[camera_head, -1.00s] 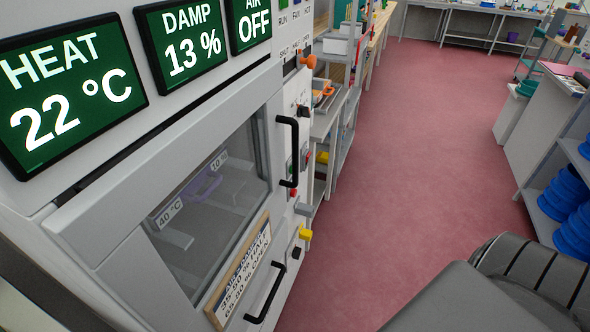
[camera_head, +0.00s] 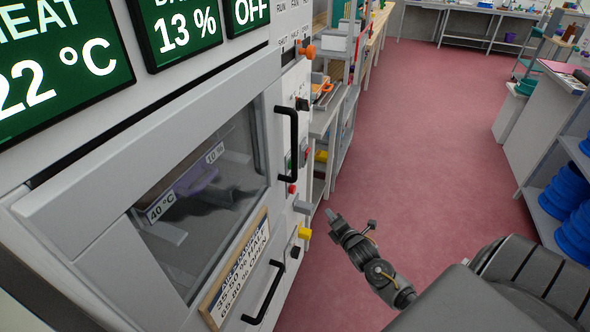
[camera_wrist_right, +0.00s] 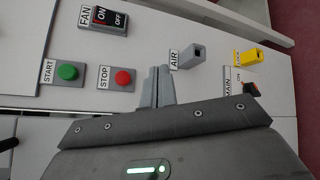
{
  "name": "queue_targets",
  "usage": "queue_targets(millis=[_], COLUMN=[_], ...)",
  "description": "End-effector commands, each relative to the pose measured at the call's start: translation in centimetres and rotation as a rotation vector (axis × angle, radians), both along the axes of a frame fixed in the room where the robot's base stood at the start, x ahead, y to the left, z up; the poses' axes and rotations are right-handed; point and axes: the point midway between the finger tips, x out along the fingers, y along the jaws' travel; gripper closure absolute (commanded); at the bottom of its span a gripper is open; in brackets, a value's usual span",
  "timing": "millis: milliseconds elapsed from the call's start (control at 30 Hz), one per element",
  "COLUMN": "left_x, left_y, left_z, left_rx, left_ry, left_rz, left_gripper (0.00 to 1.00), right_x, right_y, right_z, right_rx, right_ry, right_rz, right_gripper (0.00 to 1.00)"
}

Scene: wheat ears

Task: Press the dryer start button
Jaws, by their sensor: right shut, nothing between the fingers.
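The dryer (camera_head: 110,178) fills the left of the head view, with a glazed door and green displays above. In the right wrist view its green START button (camera_wrist_right: 67,71) sits on the pale control panel (camera_wrist_right: 190,20), left of the red STOP button (camera_wrist_right: 123,77). My right gripper (camera_head: 333,216) is in front of the panel's lower part, over the floor. In the wrist view its fingertips (camera_wrist_right: 157,84) are together and empty, just right of STOP, with START further left. Whether they touch the panel cannot be told. My left gripper is not in view.
The panel also carries a FAN switch (camera_wrist_right: 104,19), a grey AIR knob (camera_wrist_right: 193,55), a yellow knob (camera_wrist_right: 250,58) and a MAIN switch (camera_wrist_right: 250,89). Black door handles (camera_head: 292,145) stick out. Red floor (camera_head: 420,130) is clear; shelves with blue spools (camera_head: 570,190) stand right.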

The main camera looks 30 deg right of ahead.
Motion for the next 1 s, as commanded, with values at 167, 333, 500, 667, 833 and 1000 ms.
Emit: queue_targets(millis=[167, 333, 500, 667, 833, 1000], left_x=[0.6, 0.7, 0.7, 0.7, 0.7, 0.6], left_y=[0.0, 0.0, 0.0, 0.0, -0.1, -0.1], left_z=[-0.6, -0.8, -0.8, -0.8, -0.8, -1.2], left_rx=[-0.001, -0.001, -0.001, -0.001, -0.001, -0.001], left_ry=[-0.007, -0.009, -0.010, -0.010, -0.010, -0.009], left_rz=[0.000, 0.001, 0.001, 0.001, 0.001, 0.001], left_gripper=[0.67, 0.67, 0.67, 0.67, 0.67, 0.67], right_x=[1.9, 2.3, 2.3, 2.3, 2.4, 3.3], right_y=[-0.9, -1.0, -1.0, -1.0, -1.0, -0.4], right_z=[8.8, 13.5, 14.8, 14.8, 14.8, 14.7], right_rx=[-0.287, -0.444, -0.493, -0.494, -0.492, -0.488], right_ry=[-0.138, -0.206, -0.225, -0.224, -0.224, -0.225], right_rz=[0.035, 0.037, 0.035, 0.035, 0.036, 0.034], right_gripper=[1.00, 1.00, 1.00, 1.00, 1.00, 1.00])
